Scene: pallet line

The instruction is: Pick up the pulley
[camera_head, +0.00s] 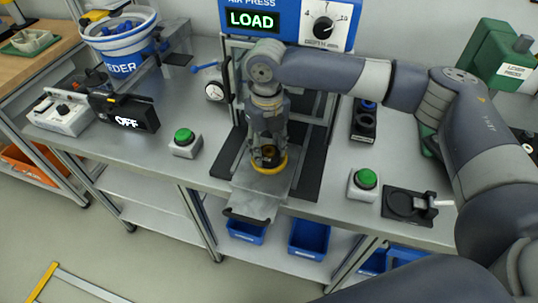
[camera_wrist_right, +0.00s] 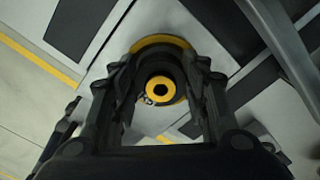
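The pulley, a round part with a yellow hub and a dark centre hole, shows between the fingers of my right gripper in the right wrist view (camera_wrist_right: 160,90). A larger yellow ring (camera_wrist_right: 160,42) shows behind it on a pale plate. In the head view my right gripper (camera_head: 268,152) points down over the press bed, with its fingertips at the yellow ring (camera_head: 268,168). The fingers stand on both sides of the pulley. Whether they press on it is unclear. My left gripper is out of view.
The press control box (camera_head: 290,22) reads LOAD and stands behind my right arm. Green buttons (camera_head: 184,136) (camera_head: 365,179) flank the press. A blue-and-white feeder bowl (camera_head: 120,45) and a box reading OFF (camera_head: 126,113) are on the left. Blue bins (camera_head: 309,238) sit on the lower shelf.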

